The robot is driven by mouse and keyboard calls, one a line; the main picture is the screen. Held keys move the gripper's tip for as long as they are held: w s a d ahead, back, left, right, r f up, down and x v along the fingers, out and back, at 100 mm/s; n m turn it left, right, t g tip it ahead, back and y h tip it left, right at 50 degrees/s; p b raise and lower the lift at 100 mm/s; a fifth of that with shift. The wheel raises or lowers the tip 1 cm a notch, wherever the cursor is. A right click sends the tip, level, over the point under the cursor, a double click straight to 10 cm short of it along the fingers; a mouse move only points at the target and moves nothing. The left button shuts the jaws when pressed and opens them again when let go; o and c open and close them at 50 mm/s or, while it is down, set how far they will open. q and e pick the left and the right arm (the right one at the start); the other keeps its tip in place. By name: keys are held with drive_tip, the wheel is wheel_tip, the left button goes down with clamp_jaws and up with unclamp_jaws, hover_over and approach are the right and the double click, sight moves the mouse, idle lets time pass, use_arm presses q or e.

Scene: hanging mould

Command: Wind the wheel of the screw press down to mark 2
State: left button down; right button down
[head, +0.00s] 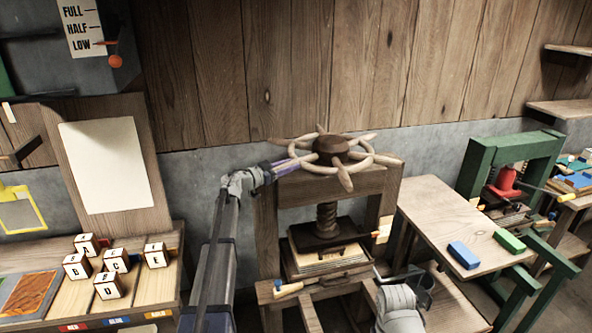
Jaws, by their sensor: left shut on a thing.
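The wooden screw press (380,182) stands in the middle, with its spoked wheel (331,150) on top. Its wooden screw (327,218) runs down to a dark pressing plate (327,236) above a stack of sheets (325,261). An orange-tipped pointer (382,230) sits at the press's right post; mark numbers are too small to read. My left gripper (277,167) is shut on a handle at the left side of the wheel; its jaws partly hide that handle. My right gripper (410,283) is low in front of the press, apart from the wheel; its jaws are unclear.
A bench at left holds several lettered blocks (109,284) and a board. At right, a table (437,220) carries a blue block (463,255) and a green block (509,240). A green press (476,164) stands behind. A wood-handled tool (289,289) lies at the press's front.

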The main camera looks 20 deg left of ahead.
use_arm(q)
drive_tip(key=shift+w+a+r+m+g+h, duration=0.15)
drive_tip(key=shift+w+a+h, duration=0.05)
drive_tip(key=shift+w+a, duration=0.2)
drive_tip(key=shift+w+a+r+m+g+h, duration=0.1)
drive_tip(key=shift+w+a+m+g+h, duration=0.15)
drive_tip(key=shift+a, duration=0.25)
drive_tip(key=c, duration=0.8)
unclamp_jaws()
drive_tip(key=shift+o, duration=0.6)
drive_tip(key=shift+s+d, duration=0.1)
drive_tip(key=shift+s, duration=0.05)
drive_tip(key=shift+o, duration=0.8)
drive_tip(key=shift+s, duration=0.1)
